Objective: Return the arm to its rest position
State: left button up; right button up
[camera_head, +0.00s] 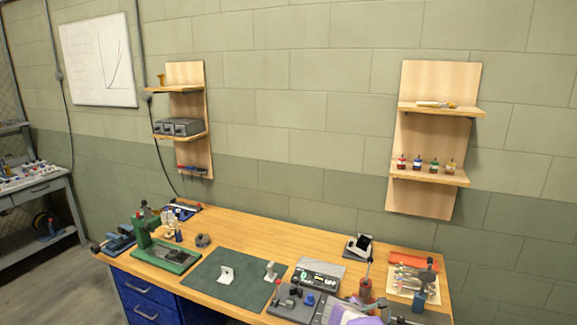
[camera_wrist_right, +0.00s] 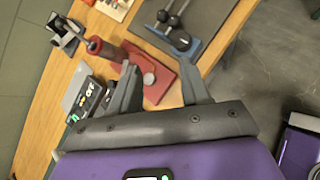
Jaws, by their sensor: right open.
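My right arm's purple part (camera_head: 352,316) shows at the bottom edge of the head view, over the front of the workbench. In the right wrist view my right gripper (camera_wrist_right: 163,82) is open, with its two grey fingers spread and nothing between their tips. Behind the fingers lie a red tool base (camera_wrist_right: 150,75) and a blue-based tool (camera_wrist_right: 178,38). The fingers look apart from both, though the exact gap is hard to judge. My left arm and gripper show in neither view.
The wooden workbench (camera_head: 235,222) carries a green mat (camera_head: 228,290) with two white pieces, a green press (camera_head: 165,257), a grey instrument box (camera_head: 318,274) and a parts tray (camera_head: 415,285). Two wall shelves hang behind.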

jog(key=s+a+f+m+g+y+b, duration=0.25)
jog(key=s+f, duration=0.35)
jog(key=f, duration=0.3)
jog(key=s+a+f+m+g+y+b, duration=0.1)
jog(key=s+a+f+m+y, duration=0.15)
jog(key=s+f, duration=0.45)
jog(key=s+a+f+m+g+y+b, duration=0.15)
jog(key=s+f+m, duration=0.25)
jog(key=f, duration=0.7)
pick_arm(q)
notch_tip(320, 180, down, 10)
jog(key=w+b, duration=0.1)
jog(key=b, duration=0.3)
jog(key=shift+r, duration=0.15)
pick_arm(e)
jog(key=s+a+f+m+y, duration=0.2)
jog(key=s+a+f+m, duration=0.1)
jog(key=s+m, duration=0.4)
jog(key=s+a+f+m+y, duration=0.3)
jog(key=s+m, duration=0.4)
jog(key=s, duration=0.5)
jog(key=shift+s+a+f+m+g, duration=0.15)
jog(key=shift+a+f+m+g, duration=0.2)
jog(key=shift+a+f, duration=0.45)
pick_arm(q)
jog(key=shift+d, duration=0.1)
pick_arm(e)
jog(key=shift+a+r, duration=0.15)
